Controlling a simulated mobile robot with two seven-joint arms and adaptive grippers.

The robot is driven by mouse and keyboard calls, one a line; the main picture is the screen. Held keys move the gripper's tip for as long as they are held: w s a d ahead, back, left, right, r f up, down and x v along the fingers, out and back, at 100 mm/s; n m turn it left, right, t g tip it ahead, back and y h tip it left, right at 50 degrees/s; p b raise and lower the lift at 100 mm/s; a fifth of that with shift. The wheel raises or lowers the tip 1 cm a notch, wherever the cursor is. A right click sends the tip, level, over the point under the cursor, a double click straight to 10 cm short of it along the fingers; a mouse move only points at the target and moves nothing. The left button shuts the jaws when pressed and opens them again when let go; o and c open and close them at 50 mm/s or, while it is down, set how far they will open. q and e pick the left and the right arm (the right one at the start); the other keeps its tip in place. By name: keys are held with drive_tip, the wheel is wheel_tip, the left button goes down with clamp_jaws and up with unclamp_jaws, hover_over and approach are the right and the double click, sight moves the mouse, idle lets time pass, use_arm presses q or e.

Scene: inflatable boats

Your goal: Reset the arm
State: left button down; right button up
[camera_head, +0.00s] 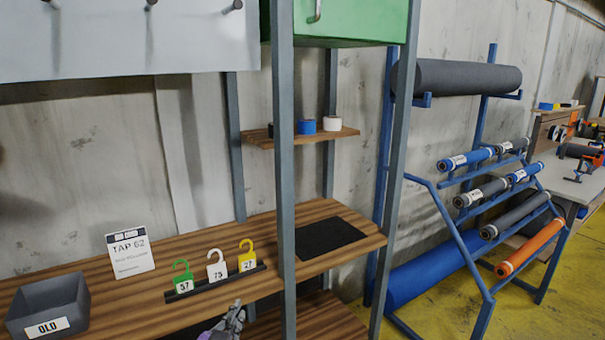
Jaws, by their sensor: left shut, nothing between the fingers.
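My left gripper (237,308) shows at the bottom edge, in front of the wooden shelf's front edge. It is shut and empty, and most of its arm is out of view. The gripper is apart from the tags. My right gripper is not in view.
A grey bin (48,305) stands at the left, near a white sign (130,252). A grey upright post (284,170) rises right of the gripper. A black mat (328,237) lies on the right shelf part. A blue rack (440,220) with rolls stands at the right.

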use_arm(q)
drive_tip(key=s+a+f+n+g, duration=0.1)
drive_tip(key=s+f+g, duration=0.1)
drive_tip(key=s+f, duration=0.6)
drive_tip(key=s+a+f+g+y, duration=0.1)
drive_tip(key=s+f+g, duration=0.1)
drive_tip(key=s+f, duration=0.7)
drive_tip(key=s+a+f+n+g, duration=0.1)
drive_tip(key=s+f, duration=0.8)
drive_tip(key=s, duration=0.9)
drive_tip(key=shift+a+f+n+g+y, duration=0.15)
drive_tip(key=shift+a+n+g+y, duration=0.25)
drive_tip(key=shift+g, duration=0.6)
drive_tip(key=shift+a, duration=0.1)
